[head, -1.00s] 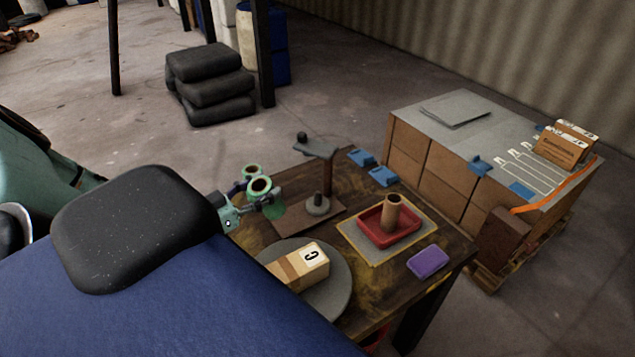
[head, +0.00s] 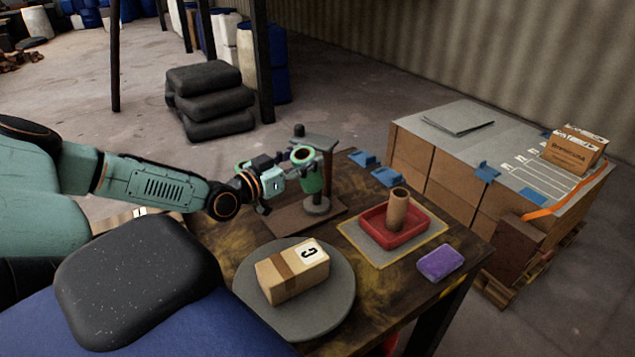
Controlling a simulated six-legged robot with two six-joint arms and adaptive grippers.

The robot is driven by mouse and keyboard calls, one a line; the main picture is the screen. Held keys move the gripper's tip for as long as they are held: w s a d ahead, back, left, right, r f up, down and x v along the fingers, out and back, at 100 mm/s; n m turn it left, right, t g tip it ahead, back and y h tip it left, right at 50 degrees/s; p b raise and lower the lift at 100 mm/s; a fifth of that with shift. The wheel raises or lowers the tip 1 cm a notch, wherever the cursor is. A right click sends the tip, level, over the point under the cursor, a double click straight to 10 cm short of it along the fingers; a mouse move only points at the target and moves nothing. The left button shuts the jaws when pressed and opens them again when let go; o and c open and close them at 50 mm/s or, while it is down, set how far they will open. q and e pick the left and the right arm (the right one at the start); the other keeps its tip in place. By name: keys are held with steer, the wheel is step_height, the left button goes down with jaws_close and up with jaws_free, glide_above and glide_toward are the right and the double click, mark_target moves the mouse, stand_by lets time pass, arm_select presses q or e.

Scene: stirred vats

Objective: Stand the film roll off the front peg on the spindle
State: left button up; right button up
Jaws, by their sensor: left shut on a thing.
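My left gripper (head: 284,175) is shut on a green film roll (head: 312,182). It holds the roll upright, its dark open core facing up. The roll is at the stand, over or just in front of the short grey spindle (head: 318,207). The spindle's upper part is hidden, and I cannot tell whether roll and spindle touch. A second green roll (head: 243,164) shows behind my gripper, mostly hidden. My right gripper is not in view.
The stand's post (head: 328,178) and top arm (head: 318,142) rise close behind the held roll. A taped box (head: 293,274) lies on a grey round plate (head: 336,312). A red tray (head: 379,237) holds a brown tube (head: 398,207). A purple block (head: 440,263) lies at right.

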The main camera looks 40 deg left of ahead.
mark_target(317, 173)
arm_select(q)
steer(key=shift+w+f+b, duration=0.3)
steer(key=shift+f+b, duration=0.65)
steer(key=shift+b, duration=0.1)
steer(key=shift+w+f+b, duration=0.25)
steer(key=shift+f+b, duration=0.65)
steer(key=shift+b, duration=0.15)
steer(key=shift+w+d+f+g+b, duration=0.1)
steer(key=shift+w+g+b, duration=0.1)
steer(key=shift+w+g, duration=0.6)
steer(key=shift+w+d+f+g+b, duration=0.1)
steer(key=shift+w+g+b, duration=0.1)
steer(key=shift+w+g, duration=0.55)
steer(key=shift+a+f+g, duration=0.1)
steer(key=shift+f+g, duration=0.15)
steer(key=shift+f+b, duration=0.7)
steer(key=shift+b, duration=0.1)
steer(key=o, duration=1.3)
steer(key=shift+f, duration=0.1)
steer(key=shift+o, duration=0.2)
